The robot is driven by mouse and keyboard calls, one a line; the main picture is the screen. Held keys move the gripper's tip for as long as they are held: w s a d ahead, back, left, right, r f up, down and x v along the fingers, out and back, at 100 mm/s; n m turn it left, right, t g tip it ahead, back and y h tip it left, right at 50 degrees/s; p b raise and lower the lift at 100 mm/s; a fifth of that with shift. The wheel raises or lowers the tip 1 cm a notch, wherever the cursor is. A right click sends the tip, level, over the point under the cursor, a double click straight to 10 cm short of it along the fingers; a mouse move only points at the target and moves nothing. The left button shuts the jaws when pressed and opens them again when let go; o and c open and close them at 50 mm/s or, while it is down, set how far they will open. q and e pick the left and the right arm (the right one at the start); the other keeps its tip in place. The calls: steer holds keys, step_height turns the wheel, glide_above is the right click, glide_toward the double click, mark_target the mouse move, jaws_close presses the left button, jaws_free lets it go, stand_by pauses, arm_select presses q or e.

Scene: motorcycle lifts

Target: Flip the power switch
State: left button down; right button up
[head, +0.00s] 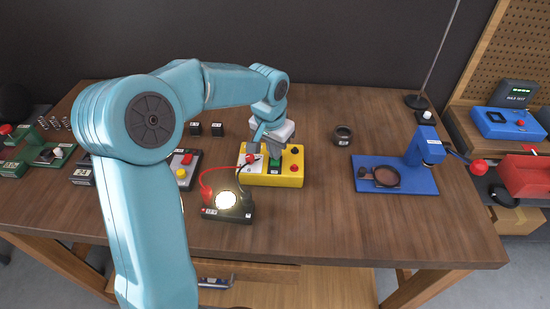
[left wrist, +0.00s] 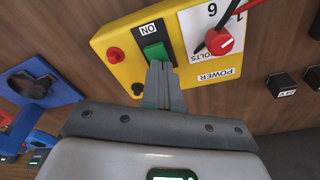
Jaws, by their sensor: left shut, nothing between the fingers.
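The yellow power supply (head: 291,179) stands near the middle of the bench, with a green switch (head: 274,164), a red knob, and red and black terminals. In the left wrist view, the green switch (left wrist: 154,51) sits beside an upside-down "ON" label, and the yellow box (left wrist: 122,56) surrounds it. My left gripper (left wrist: 158,70) is shut and empty, its fingertips right at the edge of the switch; I cannot tell whether they touch. In the head view, my left gripper (head: 273,147) reaches down over the box. My right gripper is in neither view.
A lamp (head: 227,201) glows in front of the box, with red and black leads running to it. A blue stand (head: 397,181) is at the right, a dark ring (head: 343,134) behind it. Small black blocks (head: 207,129) lie at the back. The bench's front right is clear.

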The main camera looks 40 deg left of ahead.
arm_select(q)
step_height(320, 180, up, 4)
steer(key=shift+f+p, duration=0.25)
steer(key=shift+p, duration=0.95)
step_height(320, 180, up, 2)
steer(key=shift+r+p, duration=0.1)
steer(key=shift+p, duration=0.75)
steer(key=shift+r+p, duration=0.4)
steer(key=shift+r, duration=0.15)
